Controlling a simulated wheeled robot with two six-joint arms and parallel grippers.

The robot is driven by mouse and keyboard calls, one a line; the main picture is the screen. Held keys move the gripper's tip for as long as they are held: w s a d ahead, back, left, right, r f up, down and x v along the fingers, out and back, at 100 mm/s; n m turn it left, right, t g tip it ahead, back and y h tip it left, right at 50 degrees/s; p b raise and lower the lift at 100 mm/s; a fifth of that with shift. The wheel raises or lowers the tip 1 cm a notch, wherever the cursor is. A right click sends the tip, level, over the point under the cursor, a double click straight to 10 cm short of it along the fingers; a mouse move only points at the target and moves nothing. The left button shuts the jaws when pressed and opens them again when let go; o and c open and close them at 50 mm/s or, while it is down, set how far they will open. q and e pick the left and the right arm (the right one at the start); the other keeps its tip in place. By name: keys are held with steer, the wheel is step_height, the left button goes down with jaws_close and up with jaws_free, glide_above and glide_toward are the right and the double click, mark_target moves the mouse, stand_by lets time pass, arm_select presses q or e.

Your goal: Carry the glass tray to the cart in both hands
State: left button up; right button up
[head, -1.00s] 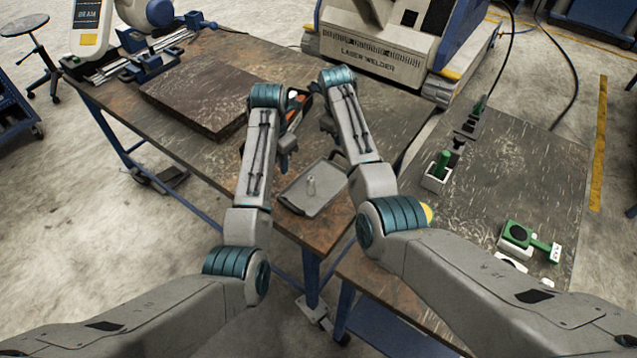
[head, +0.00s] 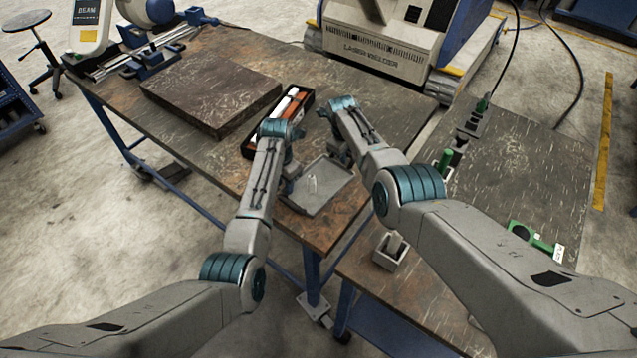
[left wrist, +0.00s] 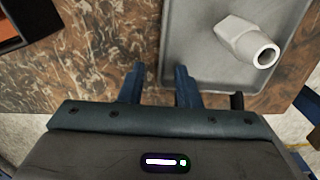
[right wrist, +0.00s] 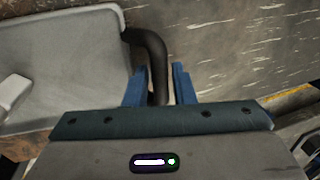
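The tray (head: 325,200) is a shallow grey tray with dark handles, lying flat on the brown worktable. A pale hexagonal fitting with a bore (left wrist: 247,40) lies on it. My left gripper (head: 289,184) is open at the tray's left side. In the left wrist view its right finger overlaps the tray's edge, and the dark handle (left wrist: 237,101) shows right of the fingers. My right gripper (head: 336,145) is open at the far right end. In the right wrist view the other black handle (right wrist: 153,48) runs down between its fingers. I cannot tell which surface is the cart.
A black box with red and white items (head: 290,100) lies behind my left gripper. A dark slab (head: 205,92) lies further left. On the right, a lower worktop (head: 530,160) carries green tools (head: 535,240) and a small grey box (head: 390,252). A laser welder (head: 375,55) stands behind.

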arm_select(q)
steer(key=shift+f, duration=0.2)
arm_select(e)
steer(key=shift+f, duration=0.2)
arm_select(q)
jaws_close()
arm_select(e)
jaws_close()
arm_select(q)
steer(key=shift+r, duration=0.15)
arm_select(e)
steer(key=shift+r, duration=0.2)
